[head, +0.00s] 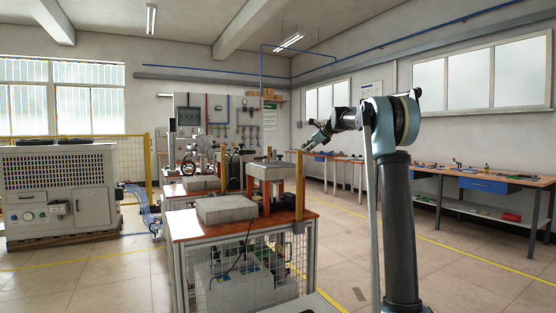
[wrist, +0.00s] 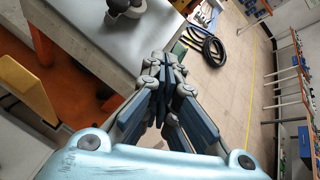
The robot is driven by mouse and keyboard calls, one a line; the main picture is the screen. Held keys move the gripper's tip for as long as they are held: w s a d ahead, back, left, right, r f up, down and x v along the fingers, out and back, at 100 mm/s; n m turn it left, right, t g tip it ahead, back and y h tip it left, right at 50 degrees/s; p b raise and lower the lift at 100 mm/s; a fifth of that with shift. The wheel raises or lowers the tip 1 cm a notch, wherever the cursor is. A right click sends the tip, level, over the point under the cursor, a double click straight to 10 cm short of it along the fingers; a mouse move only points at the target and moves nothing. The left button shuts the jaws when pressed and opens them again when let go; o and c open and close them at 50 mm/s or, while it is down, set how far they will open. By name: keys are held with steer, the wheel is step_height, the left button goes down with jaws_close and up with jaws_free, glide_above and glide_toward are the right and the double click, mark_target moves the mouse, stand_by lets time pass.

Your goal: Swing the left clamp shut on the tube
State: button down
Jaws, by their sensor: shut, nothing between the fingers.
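My gripper (head: 307,146) is at the end of my outstretched arm, beside the right end of the workbench in the head view. In the wrist view my gripper (wrist: 163,62) is shut and empty, its fingers together over the bench's edge and the floor. A metal fitting (wrist: 130,8) with a dark part sits on a pale plate (wrist: 95,45) at the top left, apart from my fingers. It may be a clamp, but it is cut off by the frame. In the head view the left clamp and the tube are too small to tell apart among the bench equipment.
The wooden-topped workbench (head: 185,226) carries a grey block (head: 228,208) and a raised plate on orange posts (head: 270,171). A yellow-orange post (head: 299,187) stands at its right corner. Dark coiled hoses (wrist: 208,48) lie on the floor. Open floor separates the bench from the right-hand tables.

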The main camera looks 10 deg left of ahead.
steer(key=w+a+m, duration=0.1)
steer(key=w+a, duration=0.1)
steer(key=w+a+m, duration=0.1)
steer(key=a, duration=0.1)
steer(key=w+a+m+y, duration=0.1)
steer(key=w+a, duration=0.1)
steer(key=a, duration=0.1)
steer(key=shift+w+a+m, duration=0.1)
steer(key=shift+w+m, duration=0.2)
steer(key=shift+m, duration=0.1)
steer(key=shift+w+a+f, duration=0.1)
steer(key=shift+w+a, duration=0.05)
steer(key=shift+a, duration=0.3)
steer(key=shift+w, duration=0.1)
steer(key=x, duration=1.2)
steer(key=shift+a+r, duration=0.15)
steer(key=shift+r, duration=0.15)
steer(key=shift+w+a+f, duration=0.15)
steer(key=shift+w+a, duration=0.45)
